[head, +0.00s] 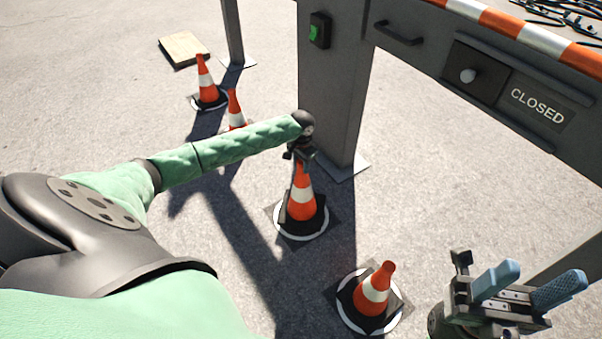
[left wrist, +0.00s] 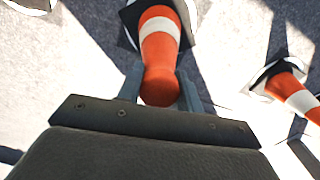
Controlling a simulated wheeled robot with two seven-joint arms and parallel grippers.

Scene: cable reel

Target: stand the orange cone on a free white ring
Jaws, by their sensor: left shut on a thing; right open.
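My left gripper (head: 300,158) is shut on the top of an orange cone (head: 301,203) with a white band and dark square base. The cone looks upright, its base over a white ring (head: 301,238) on the ground; I cannot tell whether it rests fully on it. In the left wrist view the cone (left wrist: 160,55) runs between the fingers (left wrist: 160,88). A second cone (head: 374,291) stands on another white ring (head: 367,330) to the lower right; it also shows in the left wrist view (left wrist: 298,98). My right gripper (head: 528,285) is open and empty at the lower right.
Two more cones stand at the back left: one (head: 206,82) on a white ring, another (head: 235,108) partly behind my left arm. A grey post (head: 335,95) with a green button stands just behind the held cone. A barrier housing (head: 480,80) reading CLOSED spans the upper right.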

